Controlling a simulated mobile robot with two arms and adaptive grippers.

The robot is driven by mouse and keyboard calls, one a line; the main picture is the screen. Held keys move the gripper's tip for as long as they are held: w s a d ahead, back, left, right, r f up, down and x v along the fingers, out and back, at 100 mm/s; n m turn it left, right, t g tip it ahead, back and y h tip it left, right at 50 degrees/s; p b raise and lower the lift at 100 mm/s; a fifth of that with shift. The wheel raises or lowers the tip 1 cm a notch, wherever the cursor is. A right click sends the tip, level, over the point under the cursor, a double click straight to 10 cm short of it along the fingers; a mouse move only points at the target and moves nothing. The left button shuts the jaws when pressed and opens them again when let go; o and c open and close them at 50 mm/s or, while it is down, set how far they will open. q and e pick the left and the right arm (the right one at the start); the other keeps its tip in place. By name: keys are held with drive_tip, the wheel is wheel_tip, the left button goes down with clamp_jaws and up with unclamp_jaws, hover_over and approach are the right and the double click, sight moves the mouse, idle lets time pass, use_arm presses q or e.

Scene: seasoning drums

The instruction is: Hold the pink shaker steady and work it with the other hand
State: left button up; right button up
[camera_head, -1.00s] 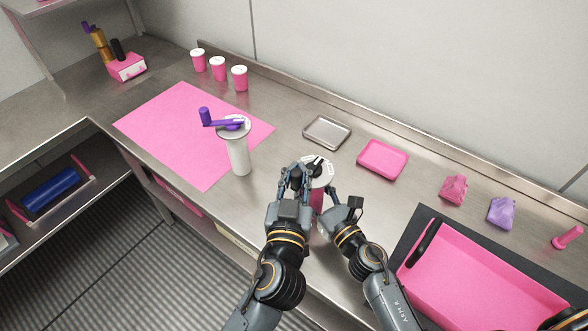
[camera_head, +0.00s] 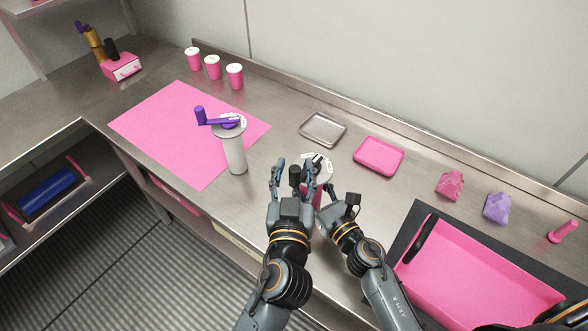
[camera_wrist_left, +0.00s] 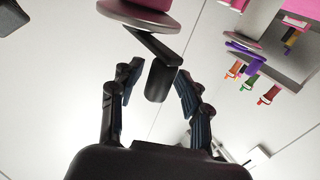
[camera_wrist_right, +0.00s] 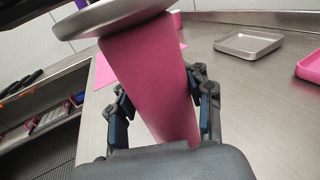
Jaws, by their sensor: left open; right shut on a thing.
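The pink shaker (camera_head: 319,195) stands upright near the counter's front, its body mostly hidden in the head view by my arms. It has a pale round lid (camera_head: 320,165) and a black crank whose knob shows in the left wrist view (camera_wrist_left: 160,82). My left gripper (camera_head: 292,172) is open, with a finger on either side of the knob and visible gaps between. My right gripper (camera_head: 338,196) is shut on the shaker's pink body, which fills the space between its fingers in the right wrist view (camera_wrist_right: 150,75).
A white shaker with a purple crank (camera_head: 235,152) stands left, beside a pink mat (camera_head: 165,125). A metal tray (camera_head: 323,128) and pink tray (camera_head: 379,156) lie behind. A large pink bin (camera_head: 480,285) is right, with pink (camera_head: 450,185) and purple (camera_head: 497,208) packets behind it.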

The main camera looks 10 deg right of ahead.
use_arm(q)
drive_tip(key=v, duration=1.2)
use_arm(e)
drive_tip(key=shift+a, duration=0.15)
use_arm(q)
drive_tip(key=shift+f, duration=0.1)
use_arm(e)
drive_tip(key=o, duration=1.5)
drive_tip(key=shift+o, duration=0.2)
drive_tip(key=shift+s, duration=0.1)
